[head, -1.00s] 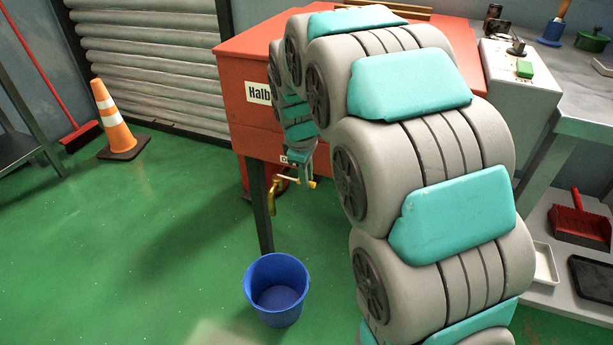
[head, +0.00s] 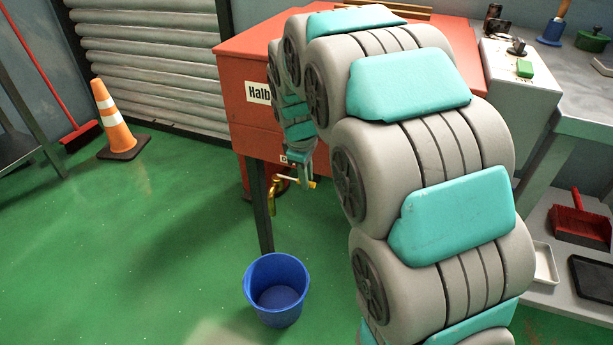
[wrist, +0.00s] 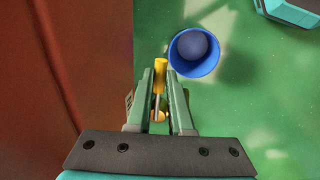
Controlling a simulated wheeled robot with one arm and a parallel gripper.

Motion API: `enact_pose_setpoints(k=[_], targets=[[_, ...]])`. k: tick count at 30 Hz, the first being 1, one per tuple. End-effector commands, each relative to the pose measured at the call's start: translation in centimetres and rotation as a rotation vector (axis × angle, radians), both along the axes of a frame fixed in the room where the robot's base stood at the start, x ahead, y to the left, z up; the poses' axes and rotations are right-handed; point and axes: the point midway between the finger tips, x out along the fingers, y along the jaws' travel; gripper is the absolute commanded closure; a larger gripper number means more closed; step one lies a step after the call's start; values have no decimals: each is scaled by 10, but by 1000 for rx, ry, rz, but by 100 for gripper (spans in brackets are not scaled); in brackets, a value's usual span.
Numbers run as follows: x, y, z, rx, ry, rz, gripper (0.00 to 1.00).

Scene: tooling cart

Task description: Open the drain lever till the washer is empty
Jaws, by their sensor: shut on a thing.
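The washer (head: 240,105) is a red cabinet with a white "Halb" label, partly hidden behind my arm. A brass drain tap (head: 273,200) hangs below its front edge. The tap's lever (wrist: 160,75) has a yellow handle and a thin metal rod. My gripper (head: 305,182) is at the lever. In the wrist view, my gripper (wrist: 160,82) has its fingers on both sides of the lever, shut on it. A blue bucket (head: 262,303) stands on the floor below the tap. I see no stream of water. The water inside the washer is hidden.
My arm covers much of the washer's right side. An orange cone (head: 113,125) and red broom (head: 80,137) stand at the left. A grey bench (head: 575,115) is at the right, with a red dustpan (head: 580,222) on its lower shelf. The green floor around the bucket is open.

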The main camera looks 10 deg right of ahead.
Motion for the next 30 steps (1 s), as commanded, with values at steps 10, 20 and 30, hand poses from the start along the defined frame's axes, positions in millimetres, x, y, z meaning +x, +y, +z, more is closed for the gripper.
enact_pose_setpoints(k=[10, 20, 30], targets=[[-9, 10, 0, -3, -2, -163, 100], [-21, 31, 0, -2, -5, -466, 100], [-26, 56, 0, 0, -4, -788, 100]])
